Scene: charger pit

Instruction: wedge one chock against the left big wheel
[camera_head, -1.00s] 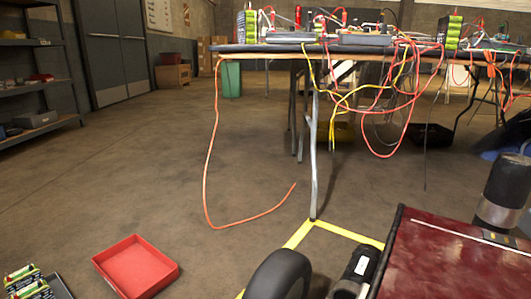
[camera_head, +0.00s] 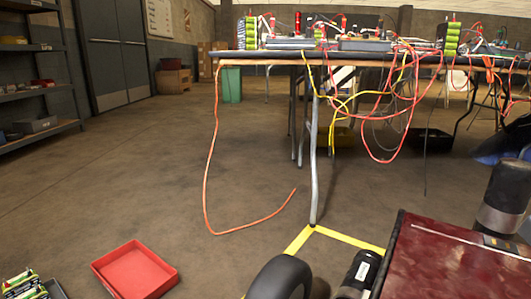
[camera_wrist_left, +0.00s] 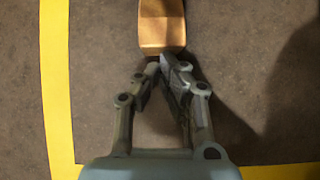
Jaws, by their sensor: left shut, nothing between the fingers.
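A tan, wood-like block (camera_wrist_left: 162,26), which looks like the chock, lies on the floor at the top of the left wrist view; its far end is cut off. My left gripper (camera_wrist_left: 161,64) is shut and empty, its fingertips right at the block's near end. I cannot tell whether they touch it. In the head view a big dark wheel (camera_head: 281,279) shows at the bottom, cut off by the frame, beside a dark red vehicle body (camera_head: 455,258). No chock shows there. My right gripper is not in view.
Yellow floor tape (camera_head: 345,238) runs behind the wheel and also shows in the wrist view (camera_wrist_left: 55,90). A red tray (camera_head: 135,269) lies on the floor at left. A cable-draped table (camera_head: 232,56) stands behind, an orange cable (camera_head: 207,170) trailing from it. Open floor lies between.

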